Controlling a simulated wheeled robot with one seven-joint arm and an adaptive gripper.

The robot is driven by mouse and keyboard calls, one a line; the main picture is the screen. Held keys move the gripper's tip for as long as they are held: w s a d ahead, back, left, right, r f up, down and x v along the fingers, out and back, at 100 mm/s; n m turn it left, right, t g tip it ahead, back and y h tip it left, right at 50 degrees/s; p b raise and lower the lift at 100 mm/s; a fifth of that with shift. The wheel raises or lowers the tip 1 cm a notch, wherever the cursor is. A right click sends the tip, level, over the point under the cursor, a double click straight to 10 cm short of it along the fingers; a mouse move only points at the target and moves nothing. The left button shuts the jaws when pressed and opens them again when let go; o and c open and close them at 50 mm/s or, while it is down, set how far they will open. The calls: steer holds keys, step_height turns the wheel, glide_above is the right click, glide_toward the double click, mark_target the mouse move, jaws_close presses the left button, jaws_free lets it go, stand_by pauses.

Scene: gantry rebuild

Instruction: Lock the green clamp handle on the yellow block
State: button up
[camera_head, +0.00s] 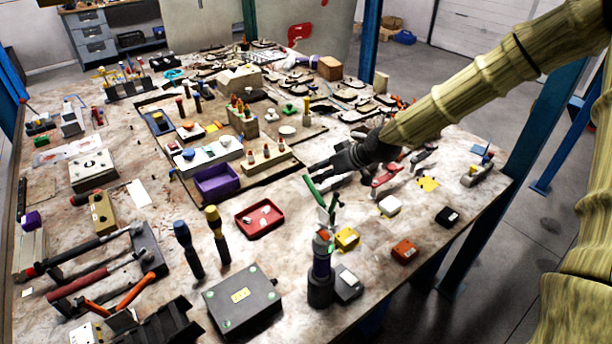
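A green clamp handle (315,191) stands up at a slant near the table's front middle, above and behind a dark upright cylinder that hides the clamp's lower part. A small yellow block (347,239) lies just right of that cylinder; I cannot tell whether the clamp touches it. My gripper (314,176) is dark and reaches in from the right, low over the table. Its fingers look spread apart, with nothing seen between them. The fingertips are close to the handle's upper end in the picture; contact cannot be told.
The dark cylinder (321,287) and a grey box (243,301) stand in front. A red tray (259,219) lies to the left, a red clamp (386,177) beside my gripper's right side. A white block (389,206) and orange block (404,250) lie right, with bare table between.

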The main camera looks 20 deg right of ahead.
mark_target(308, 177)
steer(key=shift+x, duration=1.1)
steer(key=shift+p+x, duration=0.55)
steer(key=shift+x, duration=0.2)
steer(key=shift+p+x, duration=0.75)
steer(key=shift+x, duration=1.85)
jaws_close()
